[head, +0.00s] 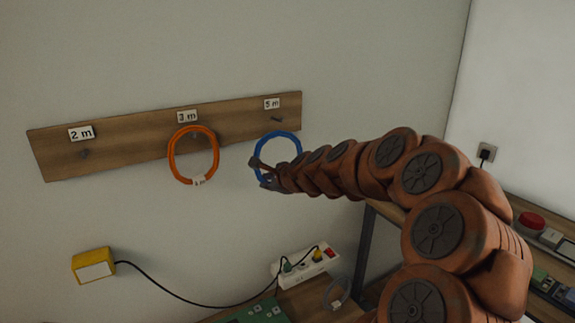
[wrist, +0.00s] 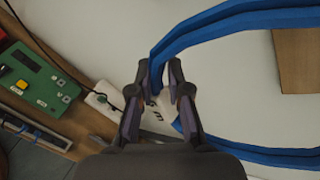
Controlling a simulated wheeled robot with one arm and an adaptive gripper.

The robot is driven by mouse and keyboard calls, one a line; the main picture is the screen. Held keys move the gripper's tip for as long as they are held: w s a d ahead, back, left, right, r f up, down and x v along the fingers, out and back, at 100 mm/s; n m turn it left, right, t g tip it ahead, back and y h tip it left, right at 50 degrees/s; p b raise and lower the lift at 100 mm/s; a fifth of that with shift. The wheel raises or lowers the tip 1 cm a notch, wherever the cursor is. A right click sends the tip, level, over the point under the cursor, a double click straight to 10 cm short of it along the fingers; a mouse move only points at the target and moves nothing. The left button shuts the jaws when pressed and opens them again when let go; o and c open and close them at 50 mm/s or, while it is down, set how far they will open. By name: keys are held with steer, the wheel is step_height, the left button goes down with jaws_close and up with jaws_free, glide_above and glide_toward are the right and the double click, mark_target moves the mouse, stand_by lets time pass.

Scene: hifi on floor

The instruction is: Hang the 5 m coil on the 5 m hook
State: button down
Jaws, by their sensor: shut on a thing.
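The blue coil (head: 278,134) is held upright in front of the wall, below the 5 m hook (head: 277,119) in the head view. Its top appears just under the hook, with a small gap in the picture; I cannot tell its distance from the wall. The 5 m label (head: 272,103) is above that hook. My gripper (head: 261,172) is shut on the lower left part of the coil. In the wrist view the gripper (wrist: 158,88) has a white tag between its fingers, and the blue coil (wrist: 225,27) loops to the right.
An orange coil (head: 171,157) hangs at the 3 m hook. The 2 m hook (head: 85,154) on the board (head: 130,138) is bare.

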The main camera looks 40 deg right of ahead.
steer(key=shift+d+r, duration=2.1)
steer(key=shift+d, duration=0.3)
steer(key=w, duration=0.3)
steer(key=w+f, duration=0.1)
steer(key=w, duration=0.2)
steer(key=w+f, duration=0.1)
steer(key=w, duration=0.1)
steer(key=shift+w+d, duration=0.4)
steer(key=shift+f, duration=0.1)
steer(key=c, duration=1)
jaws_free()
steer(key=shift+c, duration=0.2)
